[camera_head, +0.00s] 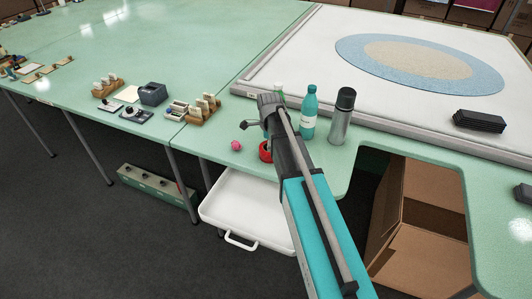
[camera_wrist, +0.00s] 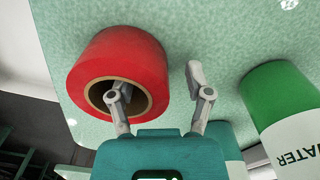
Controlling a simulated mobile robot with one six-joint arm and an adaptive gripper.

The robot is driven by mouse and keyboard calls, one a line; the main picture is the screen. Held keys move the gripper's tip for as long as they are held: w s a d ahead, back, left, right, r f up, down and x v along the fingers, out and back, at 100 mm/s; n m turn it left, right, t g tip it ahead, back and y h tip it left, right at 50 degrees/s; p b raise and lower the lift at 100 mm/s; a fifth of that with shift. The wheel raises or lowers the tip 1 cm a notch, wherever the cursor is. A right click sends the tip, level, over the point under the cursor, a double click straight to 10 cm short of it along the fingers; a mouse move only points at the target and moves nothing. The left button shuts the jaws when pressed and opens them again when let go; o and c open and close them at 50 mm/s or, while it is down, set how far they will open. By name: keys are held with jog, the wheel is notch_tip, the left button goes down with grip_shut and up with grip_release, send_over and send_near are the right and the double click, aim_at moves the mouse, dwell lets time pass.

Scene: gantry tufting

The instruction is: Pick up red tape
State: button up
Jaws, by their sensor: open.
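The red tape (camera_head: 264,152) is a roll on the green table (camera_head: 330,168) near its front edge, partly hidden by my arm in the head view. In the wrist view the red tape (camera_wrist: 118,62) shows its brown core facing the camera. My gripper (camera_wrist: 155,78) is open, with its fingers spread. The left finger overlaps the core opening and seems to reach into it. The right finger is outside the roll, to its right, with a gap showing between it and the roll's wall. My gripper (camera_head: 256,112) also shows over the table in the head view.
A teal bottle (camera_head: 309,112) and a grey flask (camera_head: 342,118) stand right of my gripper. A green-topped bottle (camera_wrist: 275,95) is close on the right in the wrist view. A pink ball (camera_head: 236,145) lies left of the tape. A white tray (camera_head: 225,218) sits below the table edge.

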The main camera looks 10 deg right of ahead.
jog(key=shift+c, duration=0.2)
grip_shut()
jog(key=shift+r, duration=0.15)
dwell(0.4)
notch_tip(320, 180, up, 3)
jog(key=p, duration=0.3)
jog(key=s+r+p, duration=0.9)
jog(key=s+p, duration=0.1)
jog(key=s, duration=0.4)
jog(key=shift+a+r, duration=0.3)
jog(key=shift+r, duration=0.05)
